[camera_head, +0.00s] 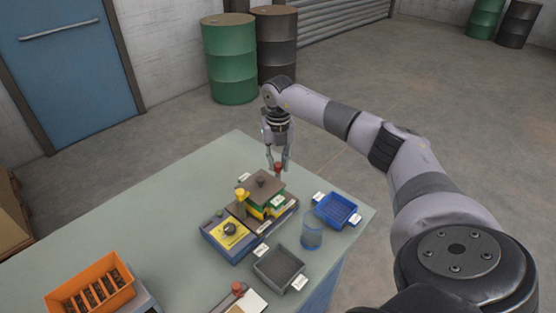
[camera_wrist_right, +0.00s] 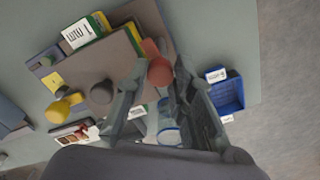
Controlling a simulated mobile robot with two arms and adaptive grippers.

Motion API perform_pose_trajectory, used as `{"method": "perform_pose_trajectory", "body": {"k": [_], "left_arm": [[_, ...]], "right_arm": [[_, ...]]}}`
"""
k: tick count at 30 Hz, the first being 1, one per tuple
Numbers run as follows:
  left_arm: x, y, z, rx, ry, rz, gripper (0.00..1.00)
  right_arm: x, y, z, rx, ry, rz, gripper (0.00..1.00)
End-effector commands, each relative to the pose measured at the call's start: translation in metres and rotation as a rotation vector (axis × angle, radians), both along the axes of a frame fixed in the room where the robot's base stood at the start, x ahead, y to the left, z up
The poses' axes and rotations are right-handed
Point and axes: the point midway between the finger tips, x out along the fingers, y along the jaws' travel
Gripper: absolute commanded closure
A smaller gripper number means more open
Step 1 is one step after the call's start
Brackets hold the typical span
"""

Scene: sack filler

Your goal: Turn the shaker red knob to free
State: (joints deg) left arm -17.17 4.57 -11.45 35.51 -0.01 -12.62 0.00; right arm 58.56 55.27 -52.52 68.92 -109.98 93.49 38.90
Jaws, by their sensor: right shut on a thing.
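The shaker (camera_head: 262,187) stands on the table, a stack of yellow and green framed layers under a brown lid with a dark round knob. Its red knob (camera_head: 278,168) is at the far side of the stack, and it also shows in the wrist view (camera_wrist_right: 158,70). My right gripper (camera_head: 278,167) points down there, with its fingers shut on the red knob. In the wrist view the fingers lie on both sides of the knob and hide part of it. Any marking for free is not readable. My left gripper is not in view.
A yellow knob (camera_head: 241,194) and a blue control box (camera_head: 229,238) sit beside the shaker. A blue tray (camera_head: 338,211), a clear blue cup (camera_head: 312,232), a grey tray (camera_head: 278,267) and an orange bin (camera_head: 90,284) stand around. The table's far left is clear.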

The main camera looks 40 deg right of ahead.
Motion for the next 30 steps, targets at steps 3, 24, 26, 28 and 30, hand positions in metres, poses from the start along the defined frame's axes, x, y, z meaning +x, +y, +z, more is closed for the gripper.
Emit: {"method": "perform_pose_trajectory", "body": {"k": [3, 24, 26, 28, 30], "left_arm": [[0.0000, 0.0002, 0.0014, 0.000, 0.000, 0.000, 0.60], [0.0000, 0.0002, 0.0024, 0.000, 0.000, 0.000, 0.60], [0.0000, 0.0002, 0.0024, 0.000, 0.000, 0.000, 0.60], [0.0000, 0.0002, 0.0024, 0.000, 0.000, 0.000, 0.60], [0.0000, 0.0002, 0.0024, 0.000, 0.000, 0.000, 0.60]], "right_arm": [[0.0012, -0.0015, 0.0025, -0.002, -0.006, -0.065, 1.00], [0.0015, -0.0016, 0.0024, -0.002, -0.007, -0.167, 1.00], [0.0014, -0.0017, 0.0025, -0.002, -0.007, -0.167, 1.00], [0.0013, -0.0016, 0.0024, -0.002, -0.007, -0.167, 0.75], [0.0011, -0.0015, 0.0021, -0.002, -0.006, -0.166, 0.70]]}}
